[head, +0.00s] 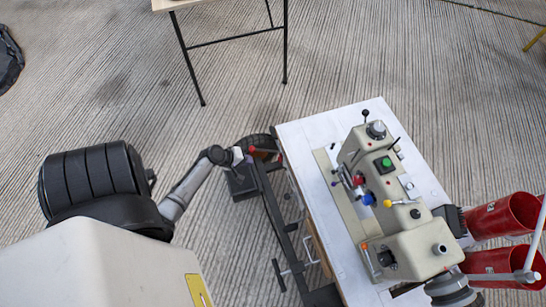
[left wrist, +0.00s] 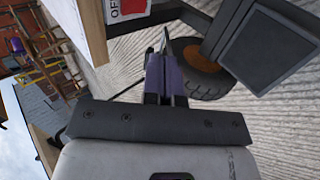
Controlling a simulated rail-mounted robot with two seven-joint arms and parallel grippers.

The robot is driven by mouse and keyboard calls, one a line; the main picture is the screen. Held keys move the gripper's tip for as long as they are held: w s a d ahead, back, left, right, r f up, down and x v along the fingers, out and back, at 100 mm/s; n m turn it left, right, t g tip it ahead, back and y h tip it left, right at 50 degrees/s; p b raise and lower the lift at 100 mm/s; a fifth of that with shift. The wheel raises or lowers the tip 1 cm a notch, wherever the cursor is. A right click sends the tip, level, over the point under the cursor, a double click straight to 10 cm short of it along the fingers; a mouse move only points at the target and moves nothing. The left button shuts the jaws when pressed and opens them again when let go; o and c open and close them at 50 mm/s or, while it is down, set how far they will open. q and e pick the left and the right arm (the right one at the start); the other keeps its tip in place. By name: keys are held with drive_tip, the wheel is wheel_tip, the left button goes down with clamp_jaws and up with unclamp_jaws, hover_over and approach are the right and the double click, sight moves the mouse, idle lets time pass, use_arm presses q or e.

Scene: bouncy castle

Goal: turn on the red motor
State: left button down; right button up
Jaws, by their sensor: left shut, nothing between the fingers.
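A beige machine (head: 385,200) with a green button (head: 386,162) and several levers stands on a white-topped table (head: 300,140). No motor is clearly recognisable; two red cylinders (head: 503,216) lie at the right, and I cannot tell whether they belong to it. My left gripper (head: 247,156) is left of the table's far left corner, close to a small red part. In the left wrist view its purple fingers (left wrist: 165,58) are together and empty. A sign with red and letters like "OF" (left wrist: 126,10) shows above them, cut by the frame edge. My right gripper is not in view.
A dark metal frame (head: 275,210) with a wheel runs along the table's left side; the tyre (left wrist: 205,70) shows near my fingers. Another table (head: 230,40) stands at the back. Ribbed concrete floor is open at the back left.

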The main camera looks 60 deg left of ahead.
sight(280, 158)
use_arm(q)
drive_tip(key=shift+a+r, duration=0.1)
drive_tip(key=w+r+b+x, duration=0.1)
drive_tip(key=b+x, duration=0.6)
drive_tip(key=x, duration=0.6)
drive_tip(key=shift+w+r+b, duration=0.3)
drive_tip(key=shift+w+b, duration=0.1)
drive_tip(key=shift+w+d+f, duration=0.1)
drive_tip(key=shift+w+d, duration=0.05)
drive_tip(key=shift+d, duration=0.1)
drive_tip(key=shift+p, duration=0.3)
